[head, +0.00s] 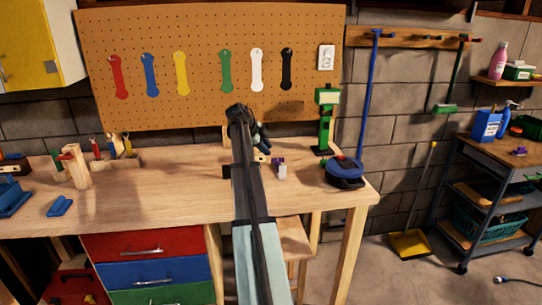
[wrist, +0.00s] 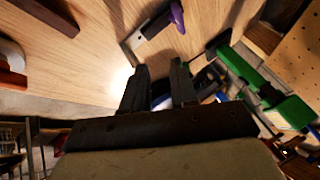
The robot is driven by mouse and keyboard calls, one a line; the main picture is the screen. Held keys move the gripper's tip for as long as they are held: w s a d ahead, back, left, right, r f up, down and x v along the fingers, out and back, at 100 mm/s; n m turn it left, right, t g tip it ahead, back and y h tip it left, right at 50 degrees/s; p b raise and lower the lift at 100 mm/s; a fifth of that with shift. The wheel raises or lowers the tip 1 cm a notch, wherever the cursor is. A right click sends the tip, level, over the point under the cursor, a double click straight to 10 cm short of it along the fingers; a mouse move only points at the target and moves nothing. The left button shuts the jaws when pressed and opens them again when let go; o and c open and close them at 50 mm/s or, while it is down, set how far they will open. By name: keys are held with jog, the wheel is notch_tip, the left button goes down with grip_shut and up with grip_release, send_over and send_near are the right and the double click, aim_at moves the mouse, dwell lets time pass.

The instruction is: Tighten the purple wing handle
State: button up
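The purple wing handle (head: 278,161) sits at the top of a small pale grey block (head: 282,172) on the workbench, just right of my arm. In the wrist view the purple handle (wrist: 177,16) is at the top, at the end of a grey metal piece (wrist: 146,28). My gripper (wrist: 157,70) is open, its two dark fingers apart with nothing between them. The handle is beyond the fingertips, clear of them. In the head view my arm's end is near the pegboard, behind and left of the handle, and its fingers are hard to make out.
A wooden rack (head: 75,166) and blue pieces (head: 60,206) are at the left. The bench front (head: 150,205) is clear. Another purple item (head: 519,152) lies on the right cart.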

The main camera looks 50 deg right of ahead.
aim_at(278, 161)
jog(key=o, duration=0.9)
jog(key=s+d+r+m, duration=0.1)
jog(key=s+d+r, duration=0.2)
jog(key=s+d, duration=0.4)
jog(key=shift+s+d+r+m+y, duration=0.15)
jog(key=shift+s+r+m+y, duration=0.2)
jog(key=shift+s, duration=0.75)
jog(key=shift+o, duration=0.7)
jog(key=shift+s+d+r+t, duration=0.15)
jog(key=shift+d+t, duration=0.1)
jog(key=shift+t, duration=0.15)
jog(key=shift+o, duration=0.4)
jog(key=shift+n+y, duration=0.25)
jog(key=shift+n, duration=0.4)
jog(key=w+a+n+t+y, duration=0.2)
jog(key=w+n+t, duration=0.35)
jog(key=n, duration=1.55)
jog(key=shift+g, duration=0.55)
jog(key=x, duration=0.4)
jog(key=w+x, duration=0.1)
jog(key=x, duration=0.8)
jog(key=shift+w, duration=0.25)
jog(key=c, duration=1.1)
